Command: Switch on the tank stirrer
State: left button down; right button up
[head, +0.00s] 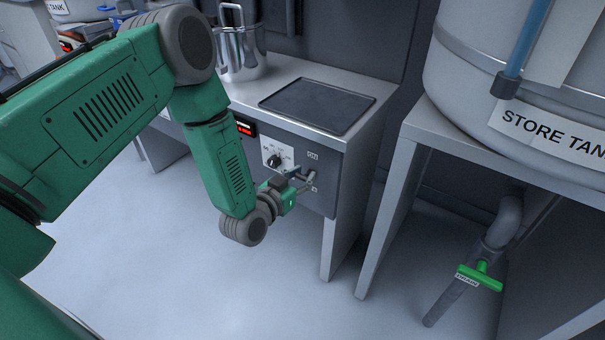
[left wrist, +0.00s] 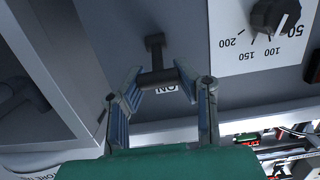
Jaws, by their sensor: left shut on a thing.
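The control panel (head: 325,160) is on the front of the grey bench, with a small label above the switch. My left gripper (head: 306,181) is at this panel, to the right of the dial. In the left wrist view, a dark T-shaped switch handle (left wrist: 155,45) stands out from the panel. The fingers of my left gripper (left wrist: 160,84) are shut on the handle's crossbar, one at each end. An upside-down label reading "ON" (left wrist: 166,90) shows beside the crossbar. My right gripper is not in view.
A black dial (head: 274,160) with a number scale and a red display (head: 245,129) are left of the switch. A dark plate (head: 318,105) and a steel pot (head: 240,50) are on the bench. The store tank (head: 470,70) and a green valve handle (head: 480,276) are at right.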

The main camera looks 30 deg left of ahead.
pick_arm(q)
jog(key=c, duration=1.2)
grip_release()
jog(key=shift+o, duration=0.2)
jog(key=shift+s, duration=0.1)
jog(key=s+a+r, duration=0.1)
jog(key=s, duration=1)
jog(key=shift+s+a+r, duration=0.25)
jog(key=shift+s+a, duration=0.05)
jog(key=shift+a, duration=0.05)
